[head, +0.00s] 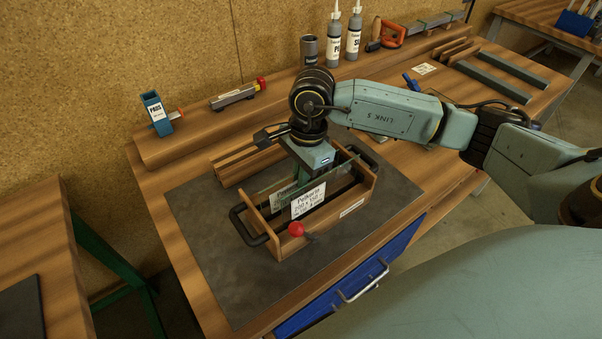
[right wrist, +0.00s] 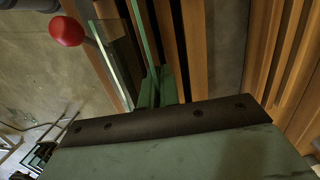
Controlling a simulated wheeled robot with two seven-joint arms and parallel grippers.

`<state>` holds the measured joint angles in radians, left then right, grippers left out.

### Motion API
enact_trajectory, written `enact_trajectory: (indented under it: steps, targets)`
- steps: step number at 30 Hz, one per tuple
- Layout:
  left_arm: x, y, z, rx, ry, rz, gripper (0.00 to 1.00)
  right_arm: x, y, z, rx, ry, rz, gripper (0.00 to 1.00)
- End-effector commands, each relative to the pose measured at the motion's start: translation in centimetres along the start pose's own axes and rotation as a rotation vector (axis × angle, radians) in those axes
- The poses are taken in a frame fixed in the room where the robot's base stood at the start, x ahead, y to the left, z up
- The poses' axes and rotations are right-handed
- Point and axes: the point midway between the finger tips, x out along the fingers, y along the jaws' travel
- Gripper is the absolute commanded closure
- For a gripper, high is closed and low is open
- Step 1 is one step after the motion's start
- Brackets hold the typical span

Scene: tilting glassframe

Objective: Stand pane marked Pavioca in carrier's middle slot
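The wooden carrier (head: 351,208) stands on the dark mat with a dark handle at each end. A glass pane with a large white label (head: 308,200) stands at its front; the label seems to read something like "Polkaria". Behind it is a second pane with a label (head: 284,198), partly hidden, its word starting with P. My right gripper (right wrist: 156,88) points down over the carrier, its fingers closed about the rear pane's edge (right wrist: 146,35). The front pane's edge (right wrist: 103,62) is beside it, apart. Whether the held pane's bottom rests in a slot is hidden. My left gripper is not in view.
A red ball knob (head: 296,229) stands at the carrier's front left. Wooden slats (head: 240,163) lie behind the carrier. A back shelf holds a blue holder (head: 156,112), a cup (head: 309,50) and bottles (head: 354,32). The mat (head: 215,245) is clear at left and front.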

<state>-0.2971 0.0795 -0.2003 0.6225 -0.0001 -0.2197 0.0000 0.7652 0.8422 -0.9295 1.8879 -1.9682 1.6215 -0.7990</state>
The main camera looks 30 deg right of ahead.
Motion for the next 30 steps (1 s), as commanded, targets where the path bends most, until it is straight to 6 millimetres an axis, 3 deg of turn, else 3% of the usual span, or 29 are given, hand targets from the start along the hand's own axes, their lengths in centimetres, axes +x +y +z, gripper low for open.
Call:
enact_trajectory:
  steps: [7,13,24,30]
  targets:
    - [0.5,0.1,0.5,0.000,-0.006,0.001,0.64,0.3,0.0,0.0,0.000,-0.001,-0.002,1.00]
    - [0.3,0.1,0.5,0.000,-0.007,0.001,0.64,0.2,0.0,0.0,0.000,0.000,0.000,0.75]
    - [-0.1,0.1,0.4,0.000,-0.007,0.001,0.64,-0.2,0.0,0.0,0.000,0.000,0.000,0.75]
    - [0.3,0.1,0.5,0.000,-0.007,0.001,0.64,-3.7,-0.2,0.0,0.000,0.000,-0.007,0.75]
